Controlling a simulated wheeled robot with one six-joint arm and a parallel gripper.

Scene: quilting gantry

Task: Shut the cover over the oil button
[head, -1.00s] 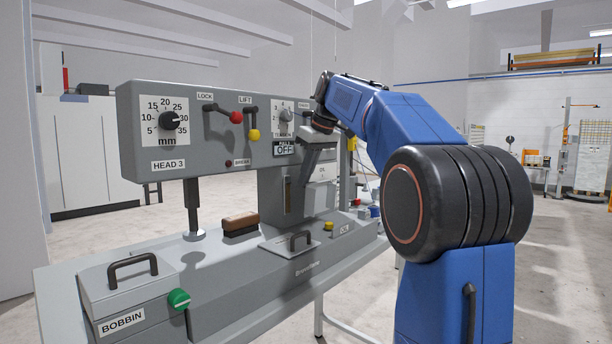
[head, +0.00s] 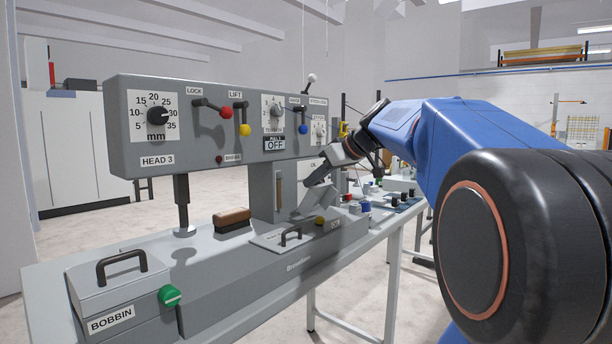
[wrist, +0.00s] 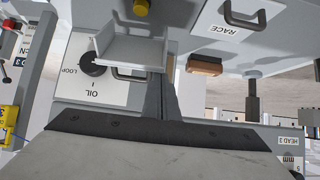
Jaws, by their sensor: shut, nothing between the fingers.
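My gripper (wrist: 158,75) is shut with nothing between its fingers; in the head view (head: 309,183) it reaches down and left in front of the machine column. A tilted grey cover (wrist: 130,48) lies right at the fingertips in the wrist view, seeming to touch or nearly touch them. In the head view the cover (head: 311,203) shows just below the fingers. A white panel marked OIL (wrist: 92,95) with a black knob (wrist: 92,64) is beside it in the wrist view. I cannot make out the oil button itself; the cover or gripper may hide it.
A yellow button (head: 320,220) sits on the machine bed near a plate with a black handle (head: 291,235). A brown brush (head: 232,219) lies to the left. The control head (head: 215,130), with levers and dials, overhangs above. Small blue and black controls stand close right.

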